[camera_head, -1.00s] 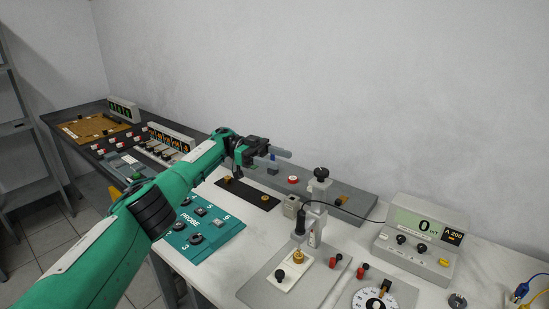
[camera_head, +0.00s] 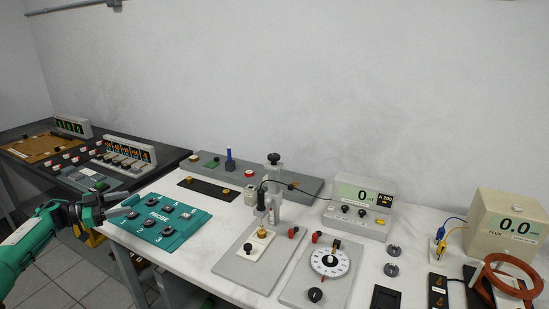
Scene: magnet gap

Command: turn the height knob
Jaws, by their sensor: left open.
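A grey stand (camera_head: 276,196) on a grey base plate carries a black knob (camera_head: 274,158) on top, which looks like the height knob. A dark probe (camera_head: 262,199) hangs on the stand above a small white block with a brass knob (camera_head: 262,234) and a black knob (camera_head: 248,247). My left gripper (camera_head: 128,204) is at the far left, by the left edge of the teal PROBE board, well away from the stand. It is open and appears empty. My right gripper is not in view.
The teal PROBE board (camera_head: 187,236) lies left of the stand. A dial plate (camera_head: 330,262) lies to its right, with a meter reading 0 (camera_head: 362,194) behind it. A long grey panel (camera_head: 225,172) runs along the back. A copper coil (camera_head: 489,281) is at far right.

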